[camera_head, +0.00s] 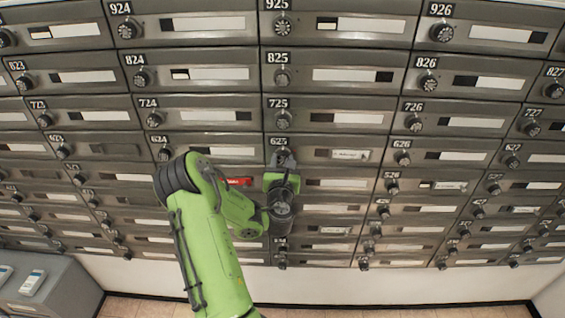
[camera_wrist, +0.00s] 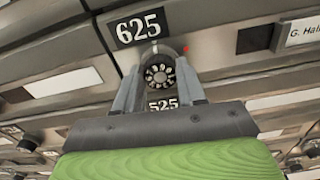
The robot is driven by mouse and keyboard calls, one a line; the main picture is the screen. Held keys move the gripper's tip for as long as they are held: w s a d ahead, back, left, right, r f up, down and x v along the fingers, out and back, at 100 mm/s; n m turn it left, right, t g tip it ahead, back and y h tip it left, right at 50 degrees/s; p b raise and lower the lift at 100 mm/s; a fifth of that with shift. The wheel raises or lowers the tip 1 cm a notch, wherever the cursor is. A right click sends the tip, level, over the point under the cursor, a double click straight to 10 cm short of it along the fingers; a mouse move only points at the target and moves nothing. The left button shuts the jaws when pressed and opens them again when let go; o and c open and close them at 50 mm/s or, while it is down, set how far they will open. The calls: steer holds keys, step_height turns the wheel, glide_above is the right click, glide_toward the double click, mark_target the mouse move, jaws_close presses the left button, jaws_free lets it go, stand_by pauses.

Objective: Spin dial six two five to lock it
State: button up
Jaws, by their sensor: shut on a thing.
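The mailbox door 625 shows its number plate (camera_head: 280,140) just above my gripper, and the plate also shows in the wrist view (camera_wrist: 140,27). Its round black dial (camera_wrist: 160,73) sits below the plate. My gripper (camera_wrist: 158,88) has one finger on each side of this dial and is shut on it. In the head view my gripper (camera_head: 284,162) reaches up to the dial and hides most of it. A small red mark (camera_wrist: 186,50) shows at the upper right of the dial. The dial's exact setting is too small to read.
Mailbox doors with dials surround it: 725 (camera_head: 281,104) above, 624 (camera_head: 159,140) left, 626 (camera_head: 398,144) right. The 525 plate (camera_wrist: 162,104) is partly hidden below. A red label (camera_head: 239,182) shows beside my arm. A grey cabinet (camera_head: 60,285) stands at lower left.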

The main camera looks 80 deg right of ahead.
steer(key=shift+m, duration=0.3)
steer(key=m, duration=0.4)
steer(key=shift+m, duration=0.4)
steer(key=m, duration=0.4)
steer(key=shift+s+m, duration=0.1)
steer(key=shift+m, duration=0.2)
steer(key=m, duration=0.5)
steer(key=shift+p, duration=0.3)
steer(key=m, duration=0.5)
steer(key=shift+f, duration=0.1)
steer(key=m, duration=0.4)
steer(key=shift+f+m+p, duration=0.1)
steer(key=shift+m+p, duration=0.2)
steer(key=shift+p, duration=0.1)
steer(key=m, duration=0.4)
steer(key=shift+m+p, duration=0.3)
steer(key=m, duration=0.4)
steer(key=shift+p, duration=0.4)
steer(key=shift+f+m+p, duration=0.1)
steer(key=shift+m+p, duration=0.2)
steer(key=shift+m, duration=1.7)
